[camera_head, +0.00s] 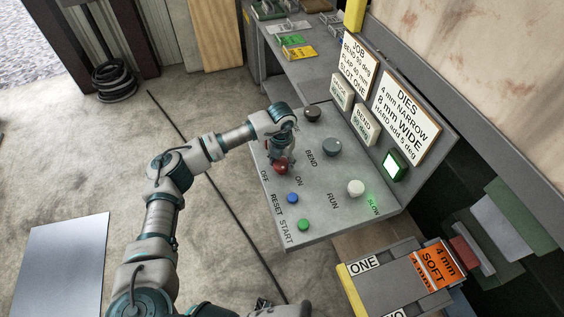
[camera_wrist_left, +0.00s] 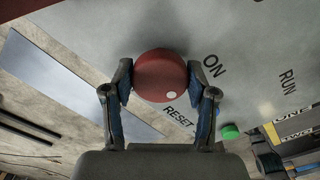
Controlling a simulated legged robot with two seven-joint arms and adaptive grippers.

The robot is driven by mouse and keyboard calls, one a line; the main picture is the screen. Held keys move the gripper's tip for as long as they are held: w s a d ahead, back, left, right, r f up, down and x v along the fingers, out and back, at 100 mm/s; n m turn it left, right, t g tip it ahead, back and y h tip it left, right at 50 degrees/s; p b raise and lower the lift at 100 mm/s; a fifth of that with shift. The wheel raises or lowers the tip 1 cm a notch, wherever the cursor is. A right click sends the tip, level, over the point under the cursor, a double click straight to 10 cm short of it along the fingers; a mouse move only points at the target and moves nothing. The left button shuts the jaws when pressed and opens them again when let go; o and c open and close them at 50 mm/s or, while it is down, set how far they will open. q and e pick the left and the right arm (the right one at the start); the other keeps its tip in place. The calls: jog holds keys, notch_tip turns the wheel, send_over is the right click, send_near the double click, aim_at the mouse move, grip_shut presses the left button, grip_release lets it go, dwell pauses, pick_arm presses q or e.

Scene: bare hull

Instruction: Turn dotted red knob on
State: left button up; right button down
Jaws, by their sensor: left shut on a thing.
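The red knob (camera_head: 281,168) is on the grey control panel (camera_head: 325,215), between the OFF and ON labels. In the left wrist view the red knob (camera_wrist_left: 160,76) shows a white dot on its lower right, on the side of the ON label. My left gripper (camera_head: 280,155) reaches the knob from above. In the left wrist view its fingers (camera_wrist_left: 160,85) touch the knob on both sides and are shut on it. A dark gripper part (camera_head: 262,305) at the bottom edge of the head view may be my right one; its fingers cannot be made out.
A blue button (camera_head: 292,198) and a green button (camera_head: 304,225) sit close to the red knob. Signs stand along the panel's back.

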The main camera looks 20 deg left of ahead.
aim_at(281, 163)
pick_arm(q)
jog(key=shift+f, duration=0.1)
jog(key=o, duration=1.2)
jog(key=shift+s, duration=0.1)
jog(key=shift+c, duration=0.2)
jog(key=shift+r, duration=0.5)
notch_tip(281, 163, up, 11)
jog(key=shift+a, duration=0.1)
